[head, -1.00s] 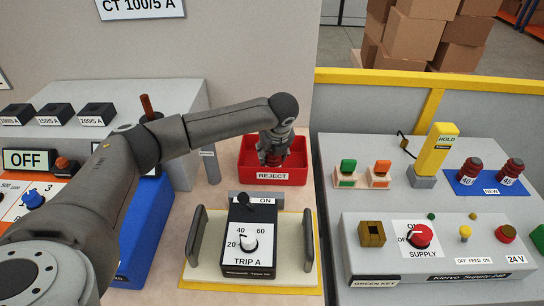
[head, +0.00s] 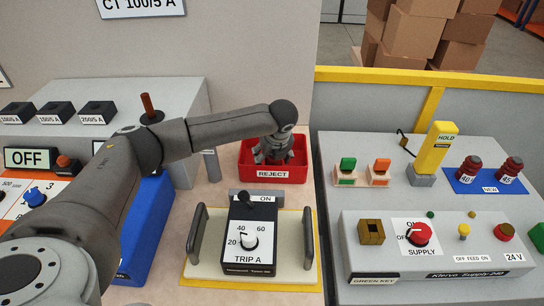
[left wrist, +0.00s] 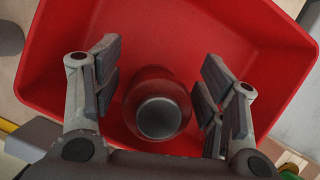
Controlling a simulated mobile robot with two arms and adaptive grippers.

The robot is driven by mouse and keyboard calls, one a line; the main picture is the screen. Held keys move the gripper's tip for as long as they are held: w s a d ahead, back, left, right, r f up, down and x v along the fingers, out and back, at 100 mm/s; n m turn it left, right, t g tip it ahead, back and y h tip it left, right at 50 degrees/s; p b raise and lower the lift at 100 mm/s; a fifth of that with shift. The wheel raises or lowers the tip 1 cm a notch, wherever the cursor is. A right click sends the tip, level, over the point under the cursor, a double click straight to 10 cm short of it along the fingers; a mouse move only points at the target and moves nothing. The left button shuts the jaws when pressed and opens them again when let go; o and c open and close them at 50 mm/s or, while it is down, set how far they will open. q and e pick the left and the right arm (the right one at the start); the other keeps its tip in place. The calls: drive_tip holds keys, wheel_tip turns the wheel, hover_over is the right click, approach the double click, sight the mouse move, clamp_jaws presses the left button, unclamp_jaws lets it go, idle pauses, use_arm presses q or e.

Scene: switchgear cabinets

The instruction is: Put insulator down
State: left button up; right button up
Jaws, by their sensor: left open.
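The insulator (left wrist: 157,105) is dark red with a grey round end. In the left wrist view it is inside the red REJECT tray (left wrist: 60,70), between my open fingers and with a gap on each side. My left gripper (left wrist: 158,92) is open. In the head view my left gripper (head: 273,152) reaches down into the REJECT tray (head: 298,172), and the insulator is hidden there by the gripper and the tray's front wall. My right gripper is in neither view.
A TRIP A unit (head: 250,238) between two upright handles stands in front of the tray. Two red insulators (head: 470,168) stand on the blue NEW mat (head: 485,187) at the right. A grey supply console (head: 440,250) fills the front right.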

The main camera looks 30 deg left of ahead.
use_arm(q)
drive_tip(key=b+v, duration=0.1)
drive_tip(key=v, duration=1.1)
drive_tip(key=shift+r, duration=0.2)
